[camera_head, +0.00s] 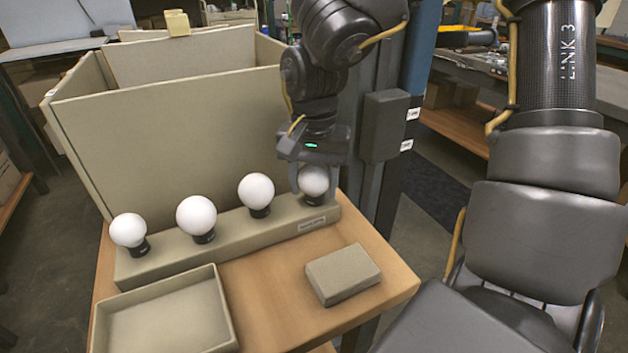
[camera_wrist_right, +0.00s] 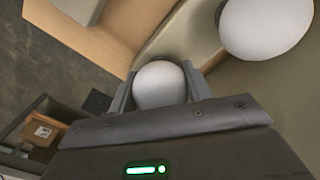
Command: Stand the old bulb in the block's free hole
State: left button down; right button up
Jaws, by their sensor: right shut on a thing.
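A beige block (camera_head: 240,240) stands on the table and carries several white bulbs with black bases in a row. One bulb (camera_head: 128,231) is at the left end and leans to the left. Two more bulbs, (camera_head: 196,215) and (camera_head: 256,191), stand in the middle. My right gripper (camera_head: 313,182) is at the right end of the block, shut on a bulb (camera_wrist_right: 160,84), with a finger on each side of its globe. The held bulb's black base is at the block's top; whether it is fully seated I cannot tell. My left gripper is not in view.
A tall beige bin (camera_head: 170,140) stands behind the block. A shallow open tray (camera_head: 165,315) lies at the front left of the wooden table (camera_head: 385,285), and a small closed box (camera_head: 343,274) at the front right. A neighbouring bulb (camera_wrist_right: 265,25) is close to my right gripper.

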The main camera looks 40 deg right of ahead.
jog(key=shift+w+r, duration=0.1)
dwell(0.3)
jog(key=o, duration=0.9)
notch_tip(320, 180, up, 11)
jog(key=p, duration=0.2)
jog(key=shift+p, duration=0.4)
